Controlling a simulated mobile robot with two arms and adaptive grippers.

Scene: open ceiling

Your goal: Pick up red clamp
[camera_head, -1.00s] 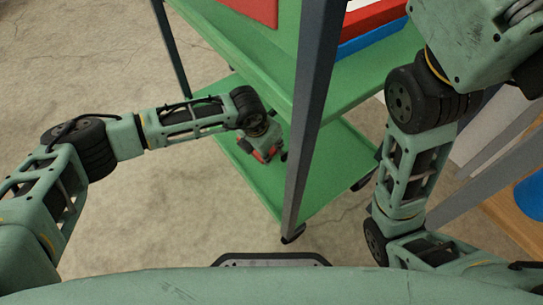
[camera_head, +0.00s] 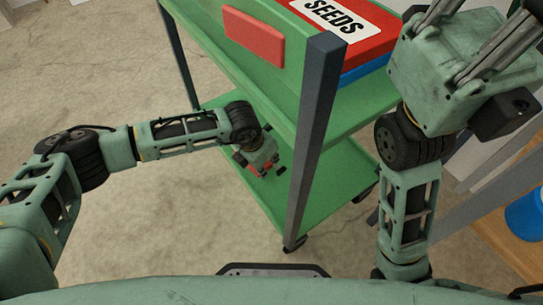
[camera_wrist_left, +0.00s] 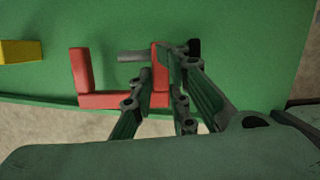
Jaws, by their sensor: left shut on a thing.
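The red clamp (camera_wrist_left: 112,99) lies at the lower green shelf in the left wrist view, its red bars forming an angular U with a grey rod beside them. My left gripper (camera_wrist_left: 161,70) has its fingers closed around the upright red bar at the clamp's right end. In the head view my left gripper (camera_head: 264,165) reaches in over the lower shelf, and it hides most of the clamp, of which only small red bits show. My right gripper (camera_head: 455,55) is at the upper right, its fingertips cut off by the frame edge.
The green cart has a lower shelf (camera_head: 322,190), an upper shelf (camera_head: 365,105) and a dark corner post (camera_head: 313,130) right of my left gripper. A red SEEDS box (camera_head: 365,35) sits on top. A yellow block (camera_wrist_left: 20,51) lies left of the clamp. Bare floor lies left.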

